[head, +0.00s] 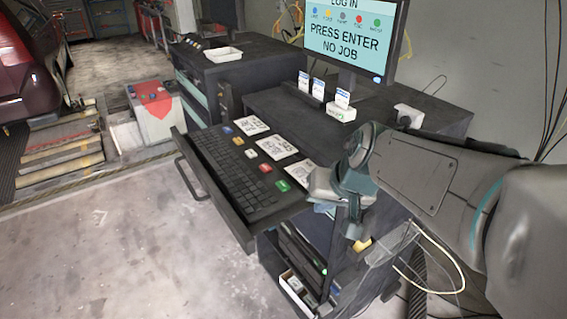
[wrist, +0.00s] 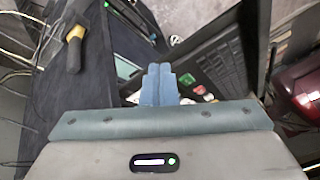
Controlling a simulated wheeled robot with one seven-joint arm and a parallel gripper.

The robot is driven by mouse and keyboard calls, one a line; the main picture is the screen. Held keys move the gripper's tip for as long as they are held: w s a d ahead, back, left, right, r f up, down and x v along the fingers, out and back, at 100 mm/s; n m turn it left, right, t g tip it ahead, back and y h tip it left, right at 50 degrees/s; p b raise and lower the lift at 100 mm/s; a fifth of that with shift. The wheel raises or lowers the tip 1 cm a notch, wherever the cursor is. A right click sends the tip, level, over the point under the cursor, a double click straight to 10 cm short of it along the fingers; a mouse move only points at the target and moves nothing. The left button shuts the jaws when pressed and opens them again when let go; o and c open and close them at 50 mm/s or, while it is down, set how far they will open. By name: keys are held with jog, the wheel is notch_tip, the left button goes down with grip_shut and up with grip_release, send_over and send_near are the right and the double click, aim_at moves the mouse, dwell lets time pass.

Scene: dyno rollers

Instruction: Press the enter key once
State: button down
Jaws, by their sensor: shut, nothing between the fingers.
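The keyboard (head: 240,180) lies in a pulled-out black drawer. Beside its keys is a row of coloured keys: blue (head: 227,129), yellow (head: 238,140), grey-white (head: 250,153), red (head: 265,168) and green (head: 282,186). I cannot tell which is enter. The monitor (head: 345,40) reads "LOG IN", "PRESS ENTER", "NO JOB"; its small legend labels are unreadable. My gripper (head: 325,207) is at the drawer's right end, just right of the green key. In the wrist view its blue fingers (wrist: 159,72) are shut and empty.
White cards (head: 277,147) lie behind the coloured keys. Small card holders (head: 318,90) stand on the cabinet top under the monitor. The drawer handle (head: 188,178) sticks out at left. A yellow-and-black tool (wrist: 75,48) shows in the wrist view. The floor at front left is clear.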

jog(key=w+a+r+y, duration=0.1)
jog(key=w+a+r, duration=0.1)
jog(key=w, duration=0.2)
jog(key=w+a+r+t+y+p, duration=0.1)
jog(key=w+a, duration=0.2)
jog(key=w, duration=0.2)
jog(key=w+a+r+m+t+y, duration=0.1)
jog(key=w+a+r, duration=0.1)
jog(key=w, duration=0.2)
jog(key=shift+w+a+r+p, duration=0.25)
jog(key=shift+a+r+p, duration=0.05)
jog(key=shift+p, duration=0.05)
jog(key=shift+f, duration=0.15)
jog(key=b, duration=0.6)
send_over(286, 187)
notch_tip(286, 187, down, 7)
jog(key=shift+f+b, duration=0.75)
jog(key=shift+f, duration=0.05)
jog(key=shift+f, duration=0.15)
jog(key=shift+f+b, duration=0.3)
jog(key=shift+b, duration=0.35)
